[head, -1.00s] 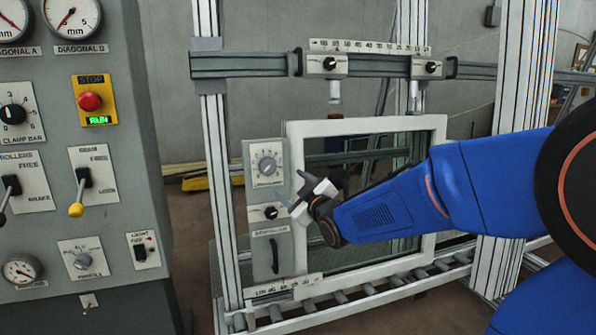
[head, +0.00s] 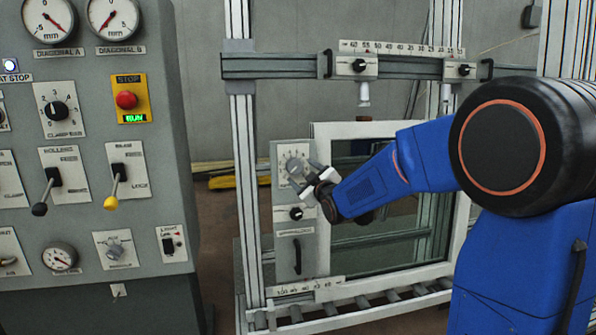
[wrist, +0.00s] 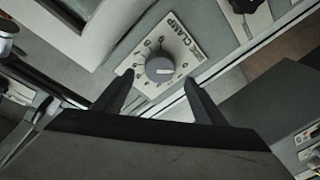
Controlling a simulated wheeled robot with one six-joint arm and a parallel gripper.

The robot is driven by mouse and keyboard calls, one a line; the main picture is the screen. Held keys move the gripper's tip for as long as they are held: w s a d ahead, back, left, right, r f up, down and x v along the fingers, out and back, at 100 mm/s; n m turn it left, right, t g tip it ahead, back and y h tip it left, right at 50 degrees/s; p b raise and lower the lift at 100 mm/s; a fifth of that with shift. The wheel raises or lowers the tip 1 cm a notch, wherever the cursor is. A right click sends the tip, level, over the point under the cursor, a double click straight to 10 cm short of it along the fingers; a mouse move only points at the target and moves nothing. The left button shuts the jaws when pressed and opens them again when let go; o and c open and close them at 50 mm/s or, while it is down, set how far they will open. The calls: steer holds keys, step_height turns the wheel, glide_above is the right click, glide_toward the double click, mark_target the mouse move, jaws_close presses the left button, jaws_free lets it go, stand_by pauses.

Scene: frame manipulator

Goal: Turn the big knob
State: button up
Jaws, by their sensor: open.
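A round grey knob (head: 294,165) with a white pointer line sits on a pale dial plate on the frame's upright panel. It also shows in the wrist view (wrist: 160,69), on a plate lettered "CLAMP". It looks like the largest knob on that panel. My gripper (head: 302,177) is in front of the panel, at the knob's lower right in the head view. In the wrist view my two dark fingers (wrist: 158,78) are spread, one on each side of the knob. They look empty, and I cannot tell whether they touch it.
A small black knob (head: 296,213) and a black handle (head: 297,256) are below on the same panel. A white-framed window (head: 390,292) stands on rollers to the right. A grey control cabinet (head: 85,215) with dials and levers is at the left, with a gap between.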

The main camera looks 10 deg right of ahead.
mark_target(296, 168)
steer(key=shift+w+a, duration=0.2)
steer(key=shift+w, duration=1)
steer(key=shift+w+a, duration=0.15)
steer(key=shift+w, duration=1.05)
steer(key=shift+c, duration=0.4)
steer(key=c, duration=1)
